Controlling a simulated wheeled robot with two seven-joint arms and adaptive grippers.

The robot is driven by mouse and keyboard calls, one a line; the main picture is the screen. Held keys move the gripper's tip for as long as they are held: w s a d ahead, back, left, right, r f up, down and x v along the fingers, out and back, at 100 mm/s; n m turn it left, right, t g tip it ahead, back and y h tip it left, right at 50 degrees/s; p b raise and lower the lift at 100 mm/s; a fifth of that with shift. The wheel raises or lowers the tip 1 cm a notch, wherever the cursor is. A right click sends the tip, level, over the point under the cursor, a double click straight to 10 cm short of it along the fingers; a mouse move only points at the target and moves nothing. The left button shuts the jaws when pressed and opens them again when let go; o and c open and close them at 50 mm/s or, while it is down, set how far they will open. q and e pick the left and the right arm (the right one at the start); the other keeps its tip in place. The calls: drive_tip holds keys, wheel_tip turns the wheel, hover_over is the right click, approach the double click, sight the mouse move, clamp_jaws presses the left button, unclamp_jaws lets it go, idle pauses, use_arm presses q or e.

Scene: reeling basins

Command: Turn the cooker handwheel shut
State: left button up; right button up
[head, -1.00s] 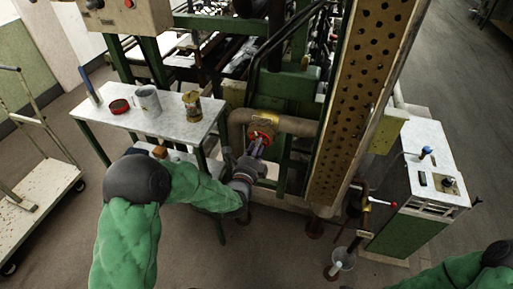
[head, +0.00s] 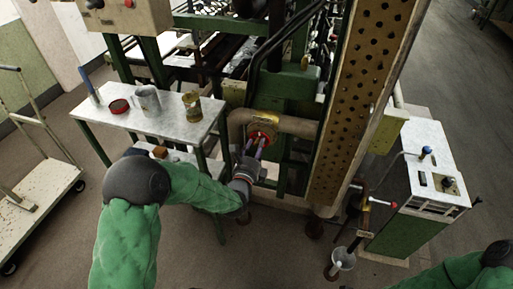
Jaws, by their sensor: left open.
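The cooker handwheel is a small red wheel (head: 261,136) on the tan pipe (head: 292,124) in front of the green machine, right of the white table. My left gripper (head: 254,147) is open, with its fingers pointing up at the wheel. Its fingertips are at or just in front of the wheel's lower edge; I cannot tell if they touch. The fingers cover part of the wheel. My right arm shows only at the lower right corner, and its gripper is out of view.
A white table (head: 172,125) left of the wheel holds a red dish (head: 119,106), a grey mug (head: 147,100) and a tin (head: 192,105). A perforated tan beam (head: 357,100) stands to the right. A white-topped green cabinet (head: 432,165) is farther right. A cart (head: 40,190) stands at left.

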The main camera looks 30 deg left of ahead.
use_arm(q)
drive_tip(key=v, duration=0.7)
use_arm(e)
drive_tip(key=shift+r, duration=0.25)
